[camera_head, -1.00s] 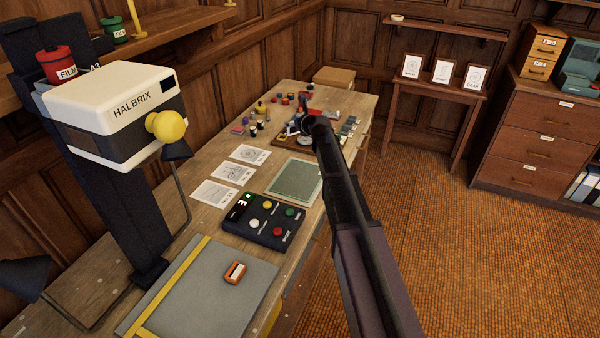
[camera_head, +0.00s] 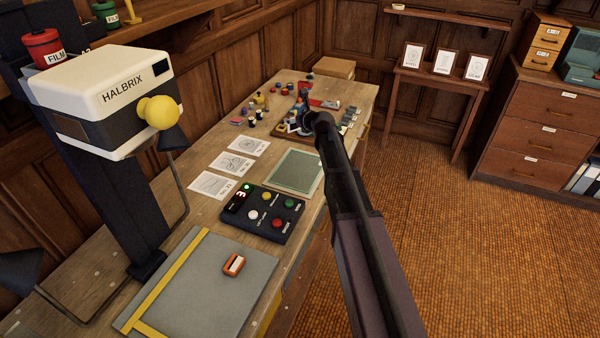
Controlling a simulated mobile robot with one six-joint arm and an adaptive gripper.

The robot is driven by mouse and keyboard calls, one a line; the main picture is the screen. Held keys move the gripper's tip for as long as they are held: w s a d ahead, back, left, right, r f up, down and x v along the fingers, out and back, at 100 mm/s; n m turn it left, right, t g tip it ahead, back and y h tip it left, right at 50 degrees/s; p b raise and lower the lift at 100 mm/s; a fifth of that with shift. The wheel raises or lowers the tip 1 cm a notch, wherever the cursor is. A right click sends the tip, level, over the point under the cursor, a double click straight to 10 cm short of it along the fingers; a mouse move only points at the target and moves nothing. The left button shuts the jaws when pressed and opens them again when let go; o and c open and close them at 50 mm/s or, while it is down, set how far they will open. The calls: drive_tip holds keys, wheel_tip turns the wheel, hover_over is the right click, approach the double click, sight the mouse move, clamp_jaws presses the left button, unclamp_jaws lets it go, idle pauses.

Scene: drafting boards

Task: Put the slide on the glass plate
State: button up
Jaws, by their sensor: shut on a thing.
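The glass plate (camera_head: 293,171), a greenish pane with a pale border, lies flat on the desk's right side, beyond the button box. My arm reaches over the desk's right edge, past the plate. My gripper (camera_head: 302,104) is small and partly hidden by my wrist, above the cluttered far part of the desk. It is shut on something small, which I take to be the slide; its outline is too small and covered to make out. Nothing lies on the glass plate.
A dark button box (camera_head: 264,213) stands just before the plate. Several drawing sheets (camera_head: 233,164) lie to its left. A wooden tray (camera_head: 283,130) and small coloured pieces crowd the far desk. A grey drafting mat (camera_head: 205,285) holds an orange block (camera_head: 234,264). The white HALBRIX projector (camera_head: 100,95) overhangs the left.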

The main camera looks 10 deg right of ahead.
drive_tip(key=s+a+f+n+y+b, duration=0.1)
drive_tip(key=s+f+b, duration=0.1)
drive_tip(key=s, duration=0.5)
drive_tip(key=s+a+f+n+g+y+b, duration=0.1)
drive_tip(key=s+f+b, duration=0.2)
drive_tip(key=s, duration=0.4)
drive_tip(key=s+a+f+y+b, duration=0.1)
drive_tip(key=s+f+b, duration=0.2)
drive_tip(key=s, duration=0.4)
drive_tip(key=shift+s+a+f+n, duration=0.2)
drive_tip(key=shift+a+f+n, duration=0.05)
drive_tip(key=shift+f+n, duration=0.15)
drive_tip(key=shift+w, duration=0.1)
drive_tip(key=b, duration=0.2)
hover_over(301, 170)
drive_tip(key=s, duration=0.2)
drive_tip(key=shift+w+a+f, duration=0.25)
drive_tip(key=shift+a+f, duration=0.05)
drive_tip(key=shift+f, duration=0.35)
drive_tip(key=shift+w, duration=0.1)
drive_tip(key=shift+w+d, duration=0.15)
drive_tip(key=shift+w, duration=0.2)
drive_tip(key=shift+w+f+b, duration=0.2)
drive_tip(key=shift+f+b, duration=0.2)
drive_tip(key=shift+f, duration=0.25)
drive_tip(key=shift+f+b, duration=1.2)
drive_tip(key=shift+f, duration=0.2)
